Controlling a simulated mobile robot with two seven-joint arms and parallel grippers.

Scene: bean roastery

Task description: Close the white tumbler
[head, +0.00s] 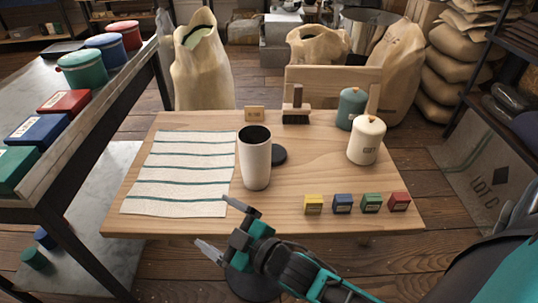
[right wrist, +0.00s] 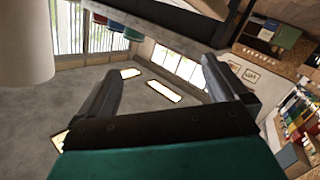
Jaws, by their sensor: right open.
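The white tumbler (head: 255,165) stands upright near the middle of the wooden table, its top open and dark inside. A flat black disc (head: 279,155), which looks like its lid, lies on the table just behind and right of it, partly hidden by it. My right gripper (head: 220,227) is open and empty at the table's front edge, in front of and slightly left of the tumbler, apart from it. In the right wrist view the gripper (right wrist: 160,85) shows nothing between its fingers; a pale cylinder, probably the tumbler (right wrist: 25,45), is at upper left. My left gripper is not in view.
A striped cloth (head: 180,172) covers the table's left side. Several small coloured boxes (head: 342,204) line the front right. A cream canister (head: 366,141) and a teal canister (head: 351,108) stand back right, near a brush (head: 296,112).

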